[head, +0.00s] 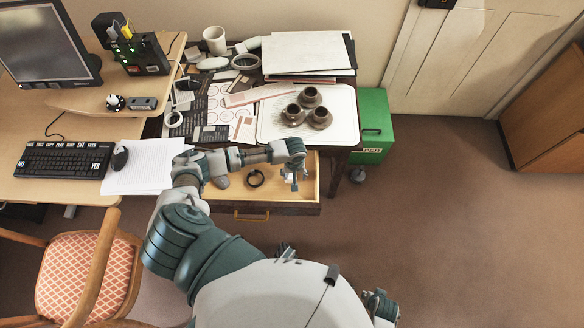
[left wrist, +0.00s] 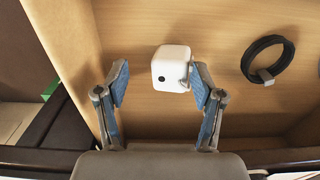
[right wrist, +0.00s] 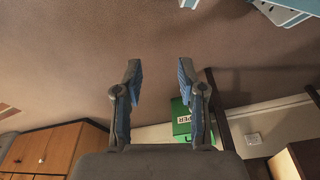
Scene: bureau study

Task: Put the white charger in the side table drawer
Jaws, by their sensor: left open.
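The white charger (left wrist: 172,68), a small rounded cube with a dark round spot, shows in the left wrist view over the wooden floor of the open side table drawer (left wrist: 215,122). My left gripper (left wrist: 160,88) is open with its fingers on both sides of the charger. The charger sits nearer the right finger; I cannot tell if they touch. In the head view my left gripper (head: 293,180) reaches into the right end of the drawer (head: 265,210), and the charger is not clear there. My right gripper (right wrist: 158,85) is open and empty over the carpet.
A coiled black cable (left wrist: 268,58) lies in the drawer beside the charger. The side table above holds a white tray (head: 345,105) with several brown pots, papers and a mug (head: 214,40). A green box (head: 374,125) stands to the right. The carpet at right is clear.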

